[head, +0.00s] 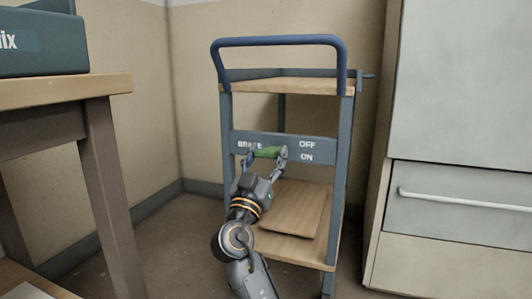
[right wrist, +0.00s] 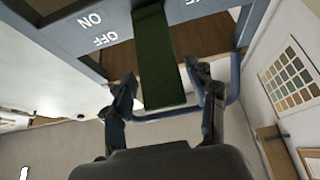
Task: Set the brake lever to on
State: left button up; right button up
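The brake lever (head: 267,152) is a green bar on the blue-grey front panel (head: 324,151) of a cart. The panel reads BRAKE at left, OFF above ON at right. I cannot tell which label the lever is set to. My right gripper (head: 266,156) is at the lever, one finger on each side. In the right wrist view the lever (right wrist: 160,62) runs between the spread fingers of my right gripper (right wrist: 163,88), with narrow gaps seen beside it. Whether a finger touches it is unclear. My left gripper is not in view.
The cart has a blue push handle (head: 278,41), a wooden top and a lower shelf (head: 280,245) bearing a wooden board (head: 294,206). A wooden table (head: 66,92) stands at left and a grey cabinet (head: 460,80) close at right. Floor shows between table and cart.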

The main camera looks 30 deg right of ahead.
jog(key=shift+s+a+r, duration=0.1)
jog(key=shift+a+r, duration=0.05)
jog(key=shift+r, duration=0.75)
notch_tip(320, 180, up, 9)
jog(key=shift+f, duration=0.1)
